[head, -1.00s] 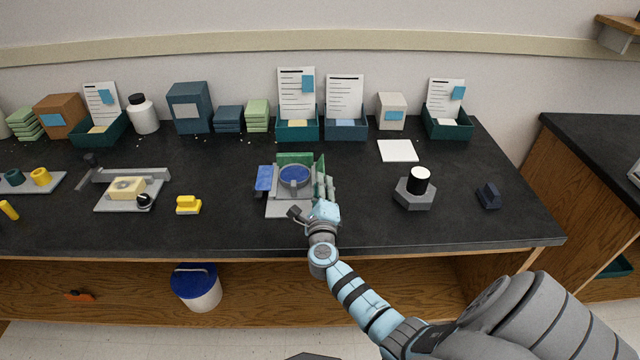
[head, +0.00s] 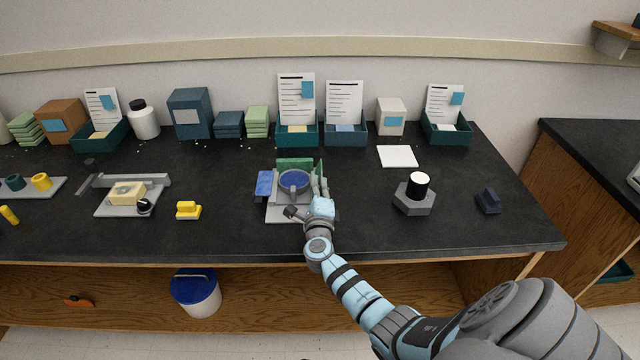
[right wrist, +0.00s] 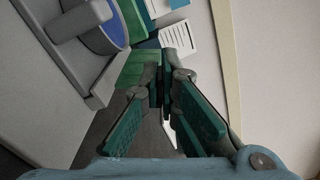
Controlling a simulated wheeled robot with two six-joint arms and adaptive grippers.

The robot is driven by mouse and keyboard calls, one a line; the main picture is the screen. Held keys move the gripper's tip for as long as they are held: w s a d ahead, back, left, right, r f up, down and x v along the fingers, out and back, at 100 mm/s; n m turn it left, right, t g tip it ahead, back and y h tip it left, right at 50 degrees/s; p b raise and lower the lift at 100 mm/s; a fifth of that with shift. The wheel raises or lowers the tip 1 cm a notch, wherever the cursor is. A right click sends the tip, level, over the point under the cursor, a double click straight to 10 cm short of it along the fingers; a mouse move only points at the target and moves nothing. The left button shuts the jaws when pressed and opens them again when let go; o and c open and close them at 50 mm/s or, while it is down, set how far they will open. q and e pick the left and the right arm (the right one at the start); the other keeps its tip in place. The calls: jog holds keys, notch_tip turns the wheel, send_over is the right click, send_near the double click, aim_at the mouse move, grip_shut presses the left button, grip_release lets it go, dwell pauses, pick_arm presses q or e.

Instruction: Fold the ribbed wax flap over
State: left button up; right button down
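A small grey fixture (head: 275,212) on the black bench holds a round blue disc (head: 294,181), with a grey bar beside it. A blue flap (head: 264,183) lies out at its left, a green flap (head: 294,163) is at its back, and a thin green flap (head: 321,168) stands nearly upright at its right. Which one is ribbed I cannot tell. My right gripper (head: 318,185) is at the right side, close by the upright flap; contact is unclear. In the right wrist view its fingertips (right wrist: 166,75) are together, with nothing clear between them. My left gripper is out of view.
A yellow block (head: 188,210) and a grey plate with a cream block (head: 127,193) are to the left. A grey hexagonal stand with a black, white-topped cylinder (head: 418,187) is to the right. Bins and boxes line the wall. Bench between is clear.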

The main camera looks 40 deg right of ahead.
jog(key=shift+w+a+r+n+p, duration=0.15)
jog(key=shift+a+n+p, duration=0.15)
jog(key=shift+n, duration=0.25)
jog(key=shift+w+a+r+n+p, duration=0.15)
jog(key=shift+n+p, duration=0.15)
jog(key=shift+n, duration=0.25)
jog(key=shift+w+a+f+n, duration=0.2)
jog(key=shift+f+n, duration=0.05)
jog(key=shift+n, duration=0.45)
jog(key=shift+f+n, duration=0.15)
jog(key=shift+n, duration=0.15)
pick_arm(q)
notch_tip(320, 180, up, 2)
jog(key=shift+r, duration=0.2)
pick_arm(e)
jog(key=c, duration=1.8)
grip_release()
jog(key=shift+a, duration=0.1)
jog(key=shift+c, duration=0.2)
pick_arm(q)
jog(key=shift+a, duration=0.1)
pick_arm(e)
jog(key=v, duration=1.2)
